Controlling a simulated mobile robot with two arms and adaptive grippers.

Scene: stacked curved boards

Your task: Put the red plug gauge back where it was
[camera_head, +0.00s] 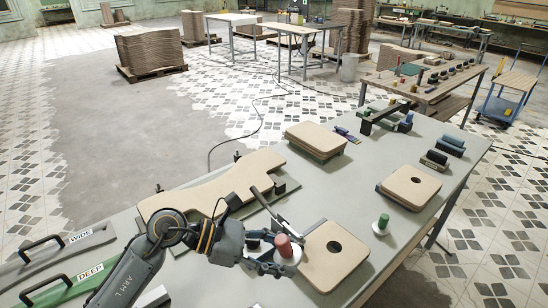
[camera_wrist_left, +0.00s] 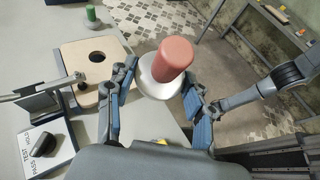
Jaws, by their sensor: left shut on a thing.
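The red plug gauge (camera_head: 283,246) has a red cylinder on a round white base. In the head view it shows just left of the near board with a hole (camera_head: 333,262). My left gripper (camera_head: 268,264) is shut on the gauge around its white base. In the left wrist view the red gauge (camera_wrist_left: 173,60) stands out between the two blue-padded fingers (camera_wrist_left: 158,92), with its red end pointing away. The fingers hide part of the base. A green plug gauge (camera_head: 381,225) stands upright on the table, right of the near board. My right gripper cannot be made out.
A long curved board (camera_head: 210,184) lies behind my left arm. A metal stand (camera_wrist_left: 38,97) and a labelled plate (camera_wrist_left: 45,143) are close on the left in the wrist view.

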